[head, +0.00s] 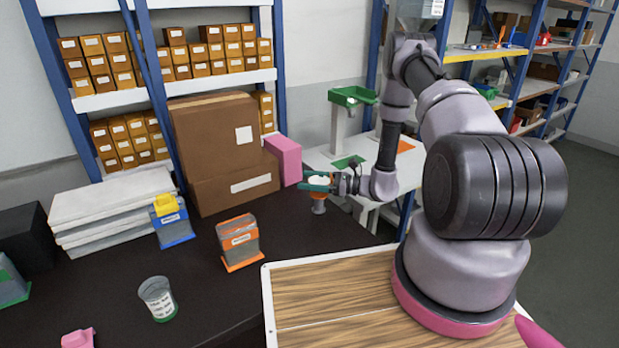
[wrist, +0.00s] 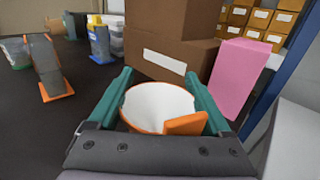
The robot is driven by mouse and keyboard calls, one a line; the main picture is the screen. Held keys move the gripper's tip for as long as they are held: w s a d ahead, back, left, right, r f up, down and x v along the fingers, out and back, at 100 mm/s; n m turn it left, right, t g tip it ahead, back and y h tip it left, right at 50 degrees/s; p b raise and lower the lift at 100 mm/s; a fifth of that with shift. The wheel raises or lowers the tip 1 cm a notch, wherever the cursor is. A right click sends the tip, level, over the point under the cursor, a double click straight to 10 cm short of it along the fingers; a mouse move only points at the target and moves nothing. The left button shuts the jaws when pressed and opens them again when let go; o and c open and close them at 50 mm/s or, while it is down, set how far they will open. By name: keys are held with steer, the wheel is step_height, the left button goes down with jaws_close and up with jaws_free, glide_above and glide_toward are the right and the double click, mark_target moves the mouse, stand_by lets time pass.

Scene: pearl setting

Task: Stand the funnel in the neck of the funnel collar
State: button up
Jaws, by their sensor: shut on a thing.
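My gripper (head: 318,182) is shut on the funnel (head: 318,204), holding it above the far right end of the dark table. In the wrist view the green fingers (wrist: 158,82) flank the funnel (wrist: 155,102), which shows a white inside, an orange rim and an orange tab on its near right side. In the head view its narrow lower part hangs below the fingers. I cannot tell for certain which thing is the funnel collar. A grey-sided container with an orange base (head: 238,242) and a blue container with a yellow top (head: 171,220) stand on the table.
Brown boxes (head: 218,140) and a pink box (head: 285,160) stand behind my gripper. A clear labelled cup (head: 157,298) stands front left. White slabs (head: 110,212) are stacked at left. A green-topped stand (head: 352,97) is on the white table behind.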

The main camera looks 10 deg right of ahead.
mark_target(332, 181)
steer(key=shift+f, duration=0.15)
